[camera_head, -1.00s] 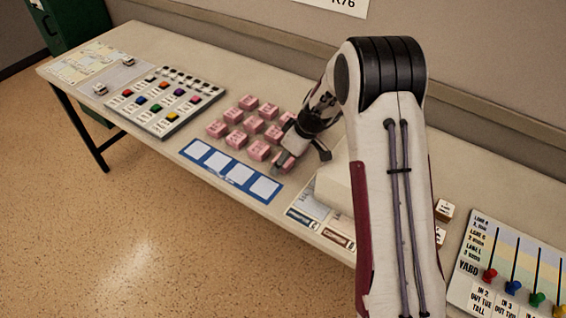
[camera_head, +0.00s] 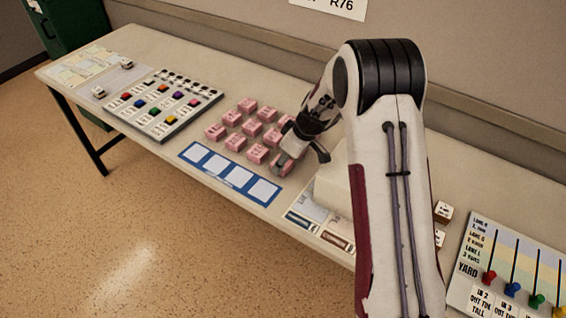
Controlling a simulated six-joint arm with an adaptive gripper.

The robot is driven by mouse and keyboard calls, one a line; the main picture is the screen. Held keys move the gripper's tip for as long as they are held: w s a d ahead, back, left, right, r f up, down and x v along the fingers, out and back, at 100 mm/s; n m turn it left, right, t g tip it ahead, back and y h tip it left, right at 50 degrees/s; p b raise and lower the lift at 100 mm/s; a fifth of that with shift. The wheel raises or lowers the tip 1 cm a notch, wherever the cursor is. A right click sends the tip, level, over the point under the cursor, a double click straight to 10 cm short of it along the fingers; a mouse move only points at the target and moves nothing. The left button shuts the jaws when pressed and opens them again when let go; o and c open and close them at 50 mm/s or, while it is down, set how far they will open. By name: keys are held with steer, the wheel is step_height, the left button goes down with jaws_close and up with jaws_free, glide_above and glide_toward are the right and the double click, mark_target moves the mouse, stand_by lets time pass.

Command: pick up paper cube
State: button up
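Several pink cubes (camera_head: 235,142) with dark lettering stand in loose rows on the table. The lettering is too small to read, so I cannot tell which one is the paper cube. My gripper (camera_head: 301,158) is low over the right end of the pink group, its fingers spread apart. One finger is at the rightmost front pink cube (camera_head: 279,169) and partly covers it. The other finger is to the right of it, near a pale block. I cannot tell whether the fingers touch the cube.
A blue strip with white squares (camera_head: 217,162) lies in front of the cubes. A board with coloured buttons (camera_head: 164,103) is to the left. The pale block (camera_head: 333,187) stands close right of my gripper. A small cube (camera_head: 443,211) and a yard board with coloured pegs (camera_head: 519,262) are further right.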

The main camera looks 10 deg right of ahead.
step_height(320, 180, up, 10)
stand_by(0.6)
steer(key=shift+f, duration=0.1)
stand_by(0.5)
steer(key=s+d+r+m, duration=0.1)
steer(key=d+r+m, duration=0.1)
steer(key=d+r, duration=0.6)
steer(key=s+d+r+m+h, duration=0.1)
steer(key=s+d+r+m, duration=0.1)
steer(key=s+d+r, duration=0.2)
steer(key=s+d, duration=0.3)
steer(key=s, duration=0.2)
steer(key=shift+d+r+t+h, duration=0.15)
steer(key=shift+d+t+h, duration=0.15)
steer(key=shift+d+t, duration=0.1)
steer(key=shift+f, duration=3.15)
